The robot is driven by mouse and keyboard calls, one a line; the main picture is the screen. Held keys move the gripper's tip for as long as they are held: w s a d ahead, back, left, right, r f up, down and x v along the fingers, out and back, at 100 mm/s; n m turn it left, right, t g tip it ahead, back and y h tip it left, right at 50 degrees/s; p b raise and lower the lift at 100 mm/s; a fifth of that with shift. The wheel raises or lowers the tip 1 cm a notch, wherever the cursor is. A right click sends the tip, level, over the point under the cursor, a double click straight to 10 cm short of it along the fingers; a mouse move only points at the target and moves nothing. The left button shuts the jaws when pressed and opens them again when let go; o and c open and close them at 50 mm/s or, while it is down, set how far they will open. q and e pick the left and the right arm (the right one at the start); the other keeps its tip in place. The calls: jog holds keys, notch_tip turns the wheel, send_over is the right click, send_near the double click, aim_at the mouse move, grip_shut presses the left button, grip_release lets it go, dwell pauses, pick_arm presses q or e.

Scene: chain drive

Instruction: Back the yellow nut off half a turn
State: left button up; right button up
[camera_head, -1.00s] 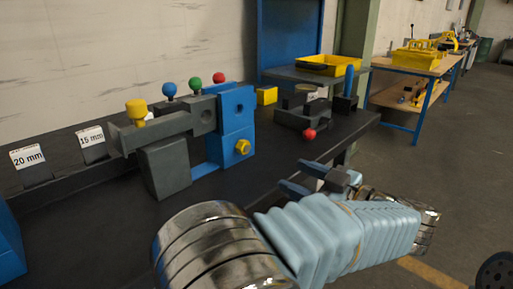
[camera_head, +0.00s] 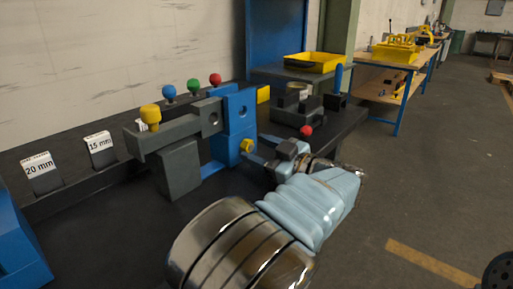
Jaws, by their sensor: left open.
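The yellow nut (camera_head: 247,146) sits low on the right face of the blue block (camera_head: 238,112) on the dark bench. Part of the nut's lower right side is hard to make out near the fingers. My right gripper is not in view.
A grey arm with a yellow knob (camera_head: 150,116) runs left from the blue block. Red, green and blue knobs stand behind. A red ball (camera_head: 306,131) on a dark fixture is right of the nut. Cards marked 15 mm (camera_head: 101,146) and 20 mm (camera_head: 40,170) stand at left. A yellow tray (camera_head: 315,63) is behind.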

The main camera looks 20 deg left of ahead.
pick_arm(q)
jog(key=shift+w+a, duration=0.15)
jog(key=shift+a, duration=0.4)
jog(key=c, duration=1.1)
jog(key=shift+o, duration=0.2)
jog(key=shift+n, duration=0.7)
jog(key=o, duration=1.1)
jog(key=shift+c, duration=0.2)
